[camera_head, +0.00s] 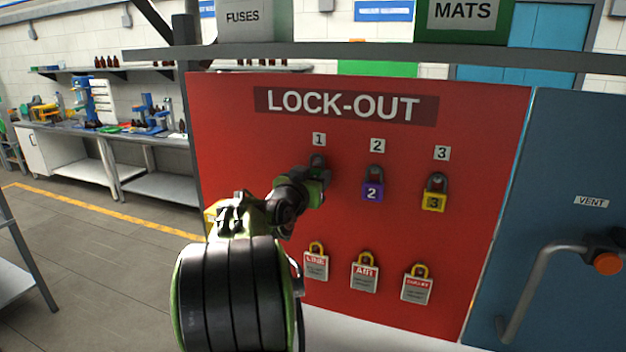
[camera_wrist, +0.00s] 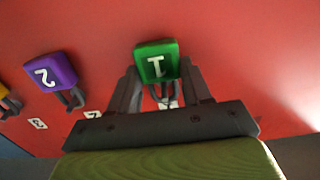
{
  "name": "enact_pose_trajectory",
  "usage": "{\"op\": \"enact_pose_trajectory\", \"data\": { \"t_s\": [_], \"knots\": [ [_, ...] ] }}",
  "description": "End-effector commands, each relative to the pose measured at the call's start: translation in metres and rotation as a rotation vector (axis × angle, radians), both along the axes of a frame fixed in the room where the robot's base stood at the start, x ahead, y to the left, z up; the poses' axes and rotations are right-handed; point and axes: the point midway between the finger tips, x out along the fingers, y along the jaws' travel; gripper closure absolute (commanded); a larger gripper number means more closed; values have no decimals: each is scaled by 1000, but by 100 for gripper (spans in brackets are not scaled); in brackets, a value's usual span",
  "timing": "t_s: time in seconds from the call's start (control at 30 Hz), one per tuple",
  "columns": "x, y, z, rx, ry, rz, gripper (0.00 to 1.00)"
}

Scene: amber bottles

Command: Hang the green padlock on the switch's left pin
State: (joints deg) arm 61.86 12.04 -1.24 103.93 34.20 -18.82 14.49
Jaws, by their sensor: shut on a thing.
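The green padlock (camera_wrist: 157,60), marked 1, sits between the fingers of my gripper (camera_wrist: 159,75) in the wrist view. My gripper is shut on it. In the head view my gripper (camera_head: 316,182) reaches the red lock-out board (camera_head: 230,130) below the label 1. It hides most of the padlock there; the dark shackle shows just above the fingers. The padlock is close to the board; I cannot tell whether its shackle is on a peg. I see no switch with a left pin.
A purple padlock (camera_head: 373,190) and a yellow padlock (camera_head: 434,199) hang to the right. Tags marked LINE (camera_head: 316,266), AIR (camera_head: 365,278) and another (camera_head: 416,290) hang below. A blue VENT cabinet (camera_head: 570,150) with a grey handle (camera_head: 525,285) stands at right.

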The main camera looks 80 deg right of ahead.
Motion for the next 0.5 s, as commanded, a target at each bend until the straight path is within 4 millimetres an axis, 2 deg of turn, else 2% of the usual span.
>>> {"op": "enact_pose_trajectory", "data": {
  "t_s": [0.2, 0.5],
  "knots": [
    [0, 2, 0, -2, 0, 1, 85],
    [2, 19, -2, -2, 0, 1, 85]
  ]
}}
